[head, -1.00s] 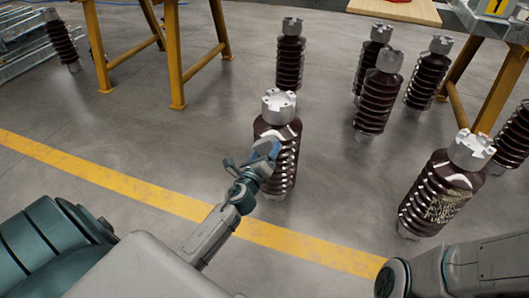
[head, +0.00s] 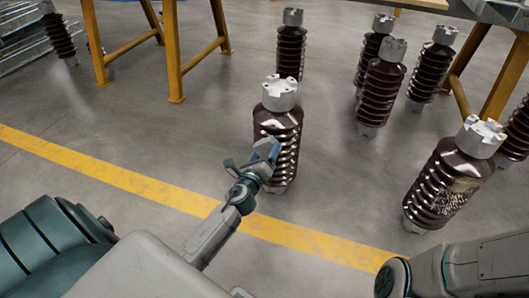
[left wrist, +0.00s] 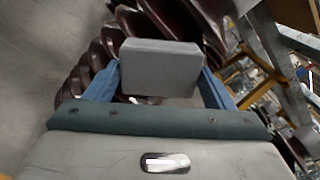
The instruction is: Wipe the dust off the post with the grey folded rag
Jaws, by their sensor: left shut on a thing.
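A dark brown ribbed post (head: 276,128) with a grey metal cap stands upright on the floor in the middle of the head view. My left gripper (head: 266,152) is at its near side, around mid-height. In the left wrist view, the blue fingers of that gripper (left wrist: 158,88) are shut on the grey folded rag (left wrist: 160,66). Brown ribs of the post (left wrist: 100,55) are right behind the rag. I cannot tell whether the rag touches them. In the head view the rag is hard to make out. My right arm enters at the lower right; its gripper is out of view.
Another ribbed post (head: 436,170) with a pale speckled patch stands at the right. Several similar posts (head: 382,90) stand behind. Yellow trestle legs (head: 168,50) are at the back left. A yellow floor line (head: 100,170) crosses in front. Floor left of the middle post is clear.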

